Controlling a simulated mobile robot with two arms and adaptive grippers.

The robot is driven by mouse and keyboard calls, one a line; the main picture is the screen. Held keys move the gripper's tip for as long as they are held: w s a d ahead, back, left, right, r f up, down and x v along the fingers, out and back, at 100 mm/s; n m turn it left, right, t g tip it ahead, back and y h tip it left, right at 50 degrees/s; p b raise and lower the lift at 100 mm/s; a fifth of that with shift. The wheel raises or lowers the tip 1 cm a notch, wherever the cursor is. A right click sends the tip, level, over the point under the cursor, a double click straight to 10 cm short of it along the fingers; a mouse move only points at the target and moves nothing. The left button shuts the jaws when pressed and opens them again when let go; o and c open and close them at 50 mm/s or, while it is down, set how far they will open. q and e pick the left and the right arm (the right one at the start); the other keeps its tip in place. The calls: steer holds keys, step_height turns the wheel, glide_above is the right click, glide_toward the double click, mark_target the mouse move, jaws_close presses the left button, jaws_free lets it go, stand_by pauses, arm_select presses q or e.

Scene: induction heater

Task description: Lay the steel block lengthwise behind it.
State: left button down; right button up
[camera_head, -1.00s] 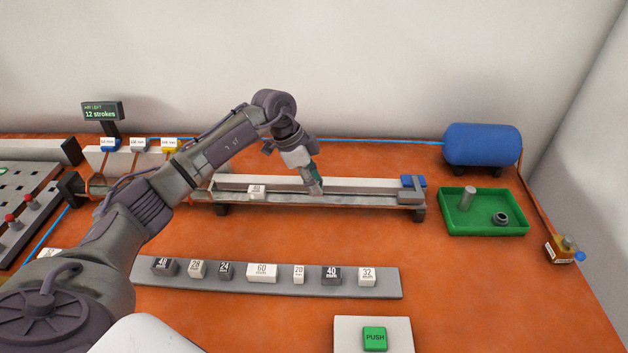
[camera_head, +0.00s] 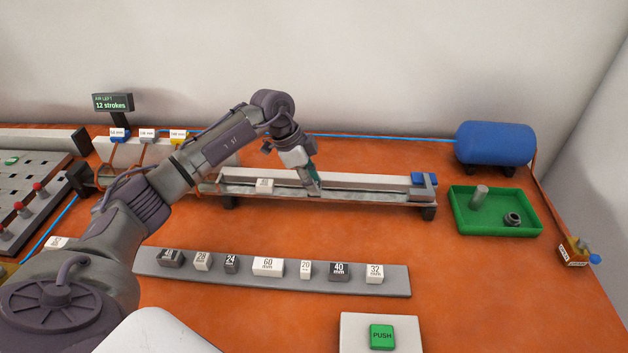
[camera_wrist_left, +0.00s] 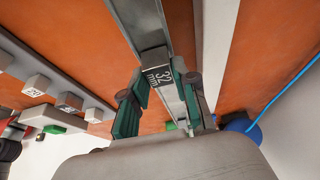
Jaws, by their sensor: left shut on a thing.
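My left gripper (camera_head: 313,181) is low over the long grey trough (camera_head: 370,193) on the bench. It is shut on a dark steel block marked 32 mm (camera_wrist_left: 157,74), which shows between the green fingers in the left wrist view. In the head view this block is mostly hidden by the fingers. Whether it touches the trough floor I cannot tell. A white block (camera_head: 265,185), its label reading about 80, sits in the trough to the left of my gripper, with a gap between them. My right gripper is not in view.
A grey shelf (camera_head: 330,285) with several marked blocks lies in front of the trough. A green tray (camera_head: 520,225) with two metal parts and a blue tank (camera_head: 495,143) are at right. A green push button (camera_head: 382,337) is at the front. A display (camera_head: 112,103) reads 12 strokes.

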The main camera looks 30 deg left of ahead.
arm_select(q)
steer(key=shift+f+p, duration=0.1)
steer(key=shift+p, duration=0.2)
stand_by(0.5)
steer(key=c, duration=0.8)
jaws_free()
steer(key=shift+f, duration=0.1)
steer(key=v, duration=1.2)
